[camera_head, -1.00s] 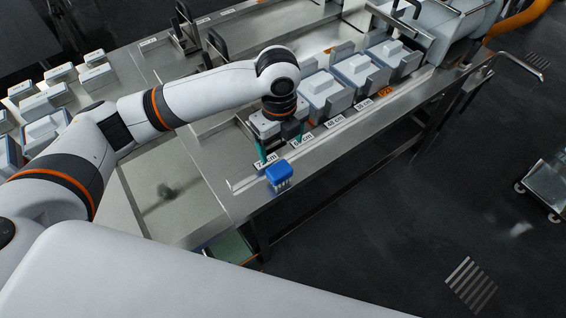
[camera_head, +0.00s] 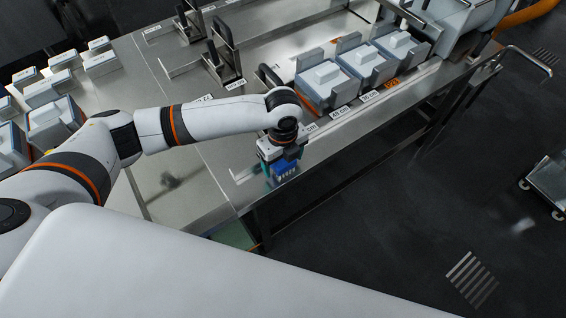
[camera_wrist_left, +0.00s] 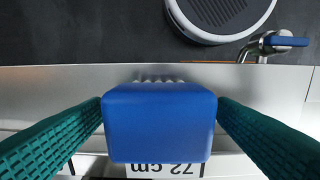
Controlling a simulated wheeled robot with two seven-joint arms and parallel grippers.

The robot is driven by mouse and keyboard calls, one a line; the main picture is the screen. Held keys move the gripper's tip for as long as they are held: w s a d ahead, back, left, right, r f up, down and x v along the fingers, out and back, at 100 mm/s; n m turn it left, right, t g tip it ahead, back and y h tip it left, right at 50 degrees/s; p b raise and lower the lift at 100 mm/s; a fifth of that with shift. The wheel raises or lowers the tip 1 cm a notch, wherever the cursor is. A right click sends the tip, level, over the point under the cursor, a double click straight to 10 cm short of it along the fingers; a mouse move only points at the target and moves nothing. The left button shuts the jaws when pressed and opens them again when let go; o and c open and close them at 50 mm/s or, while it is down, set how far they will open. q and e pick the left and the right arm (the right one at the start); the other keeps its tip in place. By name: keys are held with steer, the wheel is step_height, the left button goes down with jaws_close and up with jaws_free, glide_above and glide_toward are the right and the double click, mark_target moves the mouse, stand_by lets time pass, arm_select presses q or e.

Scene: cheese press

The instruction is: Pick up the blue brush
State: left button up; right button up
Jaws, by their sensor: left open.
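The blue brush (camera_head: 285,169) sits near the front edge of the steel table, mostly covered by my left gripper in the head view. In the left wrist view the blue brush (camera_wrist_left: 160,122) fills the middle, with pale bristle tips showing at its upper side. My left gripper (camera_head: 282,172) is over the brush, with its green fingers (camera_wrist_left: 160,125) on either side of it. The fingers are open, close to the brush's sides; whether they touch it is unclear. My right gripper is not in view.
A row of grey lidded moulds (camera_head: 363,67) stands on the steel table (camera_head: 215,160) to the right, behind a rail with size labels. More moulds (camera_head: 50,118) stand at the far left. A "72 cm" label (camera_wrist_left: 165,170) lies beside the brush. Dark floor lies beyond the front edge.

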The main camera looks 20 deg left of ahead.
arm_select(q)
steer(key=shift+c, duration=0.6)
steer(key=c, duration=1)
step_height(320, 180, up, 10)
steer(key=shift+r+p, duration=0.1)
steer(key=shift+p, duration=0.2)
